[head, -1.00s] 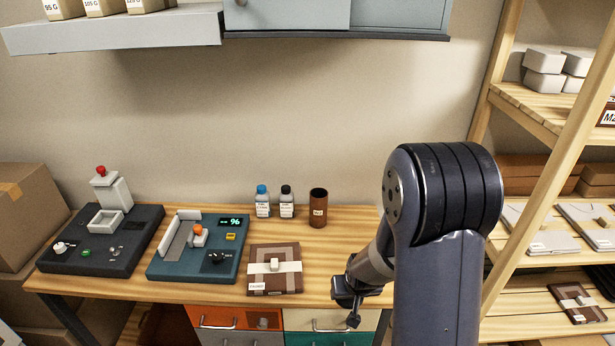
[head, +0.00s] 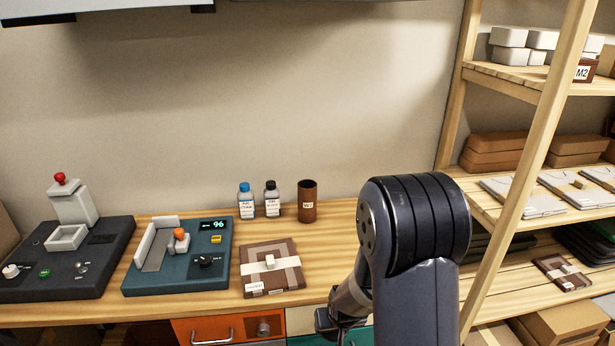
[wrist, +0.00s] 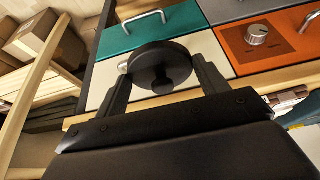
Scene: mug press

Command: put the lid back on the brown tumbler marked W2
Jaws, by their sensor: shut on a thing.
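The brown tumbler (head: 307,204) stands upright at the back of the wooden bench in the head view, with a white label and a dark open top. The marking on the label is too small to read surely. My gripper (wrist: 162,66) is shut on a round black lid (wrist: 158,78) with a knob, seen between the fingers in the wrist view. In the head view my gripper is low by the bench's front edge, to the right of and nearer than the tumbler, and the lid cannot be made out there.
A blue-capped bottle (head: 246,201) and a black-capped bottle (head: 272,199) stand just left of the tumbler. A brown and cream box (head: 270,268) lies in front of them. A teal device (head: 205,262) sits further left. A wooden shelf (head: 533,157) rises at the right.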

